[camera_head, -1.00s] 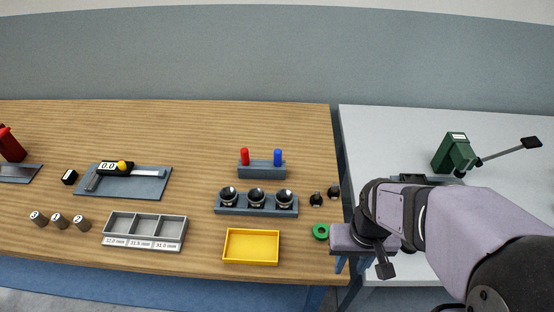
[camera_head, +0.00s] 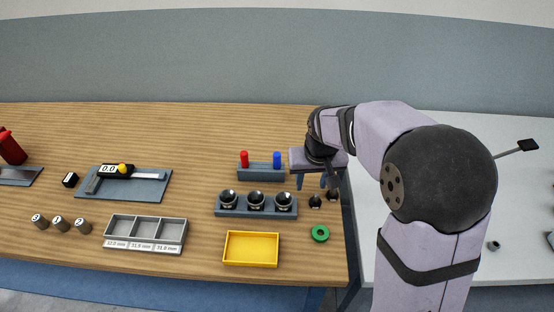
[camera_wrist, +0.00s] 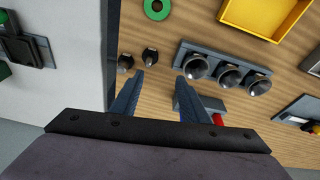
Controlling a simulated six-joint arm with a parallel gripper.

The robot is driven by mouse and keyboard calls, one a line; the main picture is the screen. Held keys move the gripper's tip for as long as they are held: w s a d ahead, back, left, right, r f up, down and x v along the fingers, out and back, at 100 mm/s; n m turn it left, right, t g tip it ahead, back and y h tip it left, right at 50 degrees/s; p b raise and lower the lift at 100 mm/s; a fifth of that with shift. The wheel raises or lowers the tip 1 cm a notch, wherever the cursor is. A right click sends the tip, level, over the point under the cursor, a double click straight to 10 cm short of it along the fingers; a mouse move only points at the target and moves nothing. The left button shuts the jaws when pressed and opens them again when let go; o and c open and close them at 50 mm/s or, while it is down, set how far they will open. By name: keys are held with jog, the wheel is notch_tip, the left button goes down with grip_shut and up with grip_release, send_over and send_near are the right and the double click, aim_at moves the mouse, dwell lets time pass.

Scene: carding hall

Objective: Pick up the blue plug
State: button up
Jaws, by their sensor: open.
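The blue plug (camera_head: 277,160) stands upright in the right end of a small grey-blue block (camera_head: 260,174), beside a red plug (camera_head: 244,159). In the wrist view the block (camera_wrist: 213,104) and the red plug (camera_wrist: 218,119) show partly behind the right finger; the blue plug is hidden there. My gripper (camera_head: 328,186) is open and empty, just right of the block and apart from the blue plug. Its fingers (camera_wrist: 159,77) point down over the wooden table near its right edge.
A rack of three dark metal cups (camera_head: 256,210) stands in front of the block. Two small dark pieces (camera_head: 315,201) lie close to my fingers. A green ring (camera_head: 320,233) and yellow tray (camera_head: 228,249) are nearer the front. The wood behind the block is clear.

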jog(key=t, duration=0.2)
send_near(277, 156)
jog(key=shift+n+y, duration=0.3)
jog(key=shift+n, duration=0.1)
jog(key=x, duration=0.3)
jog(key=d+x, duration=0.1)
jog(key=x, duration=0.1)
jog(key=shift+w, duration=0.1)
jog(key=shift+a+p+x, duration=0.2)
jog(key=shift+p+x, duration=1.9)
jog(key=shift+x, duration=1.6)
grip_shut()
